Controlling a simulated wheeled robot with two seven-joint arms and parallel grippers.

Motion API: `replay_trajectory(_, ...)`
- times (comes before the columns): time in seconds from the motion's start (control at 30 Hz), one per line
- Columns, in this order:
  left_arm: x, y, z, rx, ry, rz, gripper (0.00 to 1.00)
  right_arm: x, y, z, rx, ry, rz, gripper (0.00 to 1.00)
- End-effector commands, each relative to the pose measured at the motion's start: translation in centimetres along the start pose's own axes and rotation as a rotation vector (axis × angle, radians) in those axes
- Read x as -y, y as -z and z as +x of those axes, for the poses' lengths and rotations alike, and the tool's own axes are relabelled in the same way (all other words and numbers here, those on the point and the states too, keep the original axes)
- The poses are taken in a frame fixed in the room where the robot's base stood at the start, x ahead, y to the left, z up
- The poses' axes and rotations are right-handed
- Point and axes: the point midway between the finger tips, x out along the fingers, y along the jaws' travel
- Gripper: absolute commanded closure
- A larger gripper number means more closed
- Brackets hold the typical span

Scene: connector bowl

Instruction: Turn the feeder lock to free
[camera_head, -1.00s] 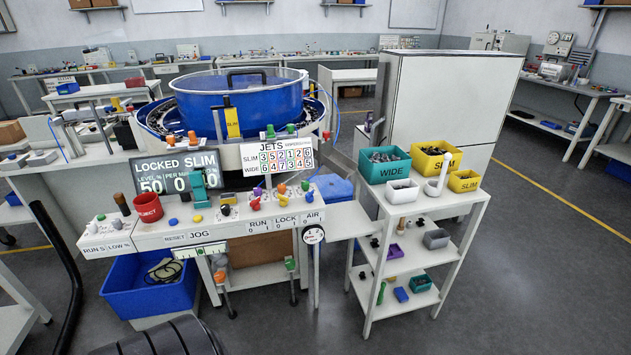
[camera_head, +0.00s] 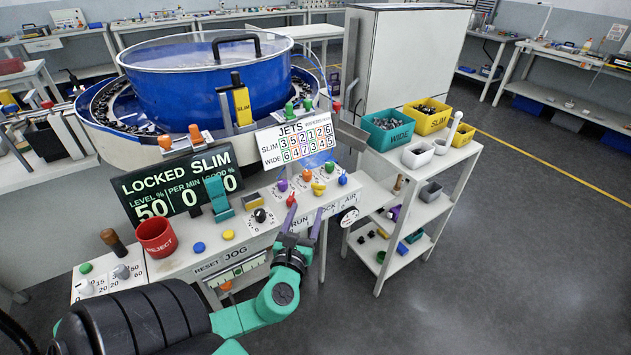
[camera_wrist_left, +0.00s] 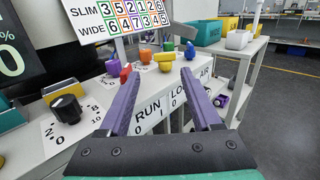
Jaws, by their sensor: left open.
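The feeder console carries small coloured controls above the labels RUN, LOCK and AIR. A yellow lever knob (camera_head: 319,188) sits above the LOCK label; it also shows in the wrist view (camera_wrist_left: 164,62). A red lever (camera_head: 291,200) is left of it, and a blue knob (camera_head: 343,179) right of it. The display (camera_head: 182,188) reads LOCKED SLIM. My left gripper (camera_head: 303,218) is open and empty at the console's front edge, its purple fingers pointing at the controls. In the wrist view, the yellow knob shows beyond the gap between the fingertips (camera_wrist_left: 160,74), apart from them. My right gripper is out of view.
Purple (camera_head: 282,185) and orange (camera_head: 306,175) knobs crowd the yellow one. A red REJECT cup (camera_head: 156,237) and teal clamp (camera_head: 217,198) stand left. The blue bowl (camera_head: 205,85) is behind. A shelf cart (camera_head: 415,210) stands right; open floor lies beyond.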

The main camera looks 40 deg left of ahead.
Motion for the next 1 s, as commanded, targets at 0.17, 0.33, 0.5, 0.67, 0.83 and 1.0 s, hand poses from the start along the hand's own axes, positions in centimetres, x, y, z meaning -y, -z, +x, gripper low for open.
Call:
replay_trajectory(0.17, 0.0, -0.3, 5.1, 0.003, -0.003, -0.002, 0.35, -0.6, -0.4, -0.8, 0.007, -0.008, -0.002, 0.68)
replay_trajectory(0.33, -0.1, -0.1, 9.1, 0.0, -0.003, -0.002, 0.35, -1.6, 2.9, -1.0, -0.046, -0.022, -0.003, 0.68)
replay_trajectory(0.5, 0.0, 0.1, 10.8, -0.003, -0.001, -0.003, 0.35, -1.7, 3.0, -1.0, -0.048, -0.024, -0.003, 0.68)
replay_trajectory(0.67, 0.0, 0.1, 10.9, -0.005, 0.0, -0.003, 0.35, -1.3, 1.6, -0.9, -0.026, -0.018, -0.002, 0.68)
replay_trajectory(0.83, 0.0, 0.1, 10.9, -0.004, 0.0, -0.003, 0.69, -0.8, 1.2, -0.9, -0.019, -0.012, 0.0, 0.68)
replay_trajectory(1.0, 0.0, 0.1, 10.9, -0.005, -0.001, -0.004, 1.0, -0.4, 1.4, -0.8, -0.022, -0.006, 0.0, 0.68)
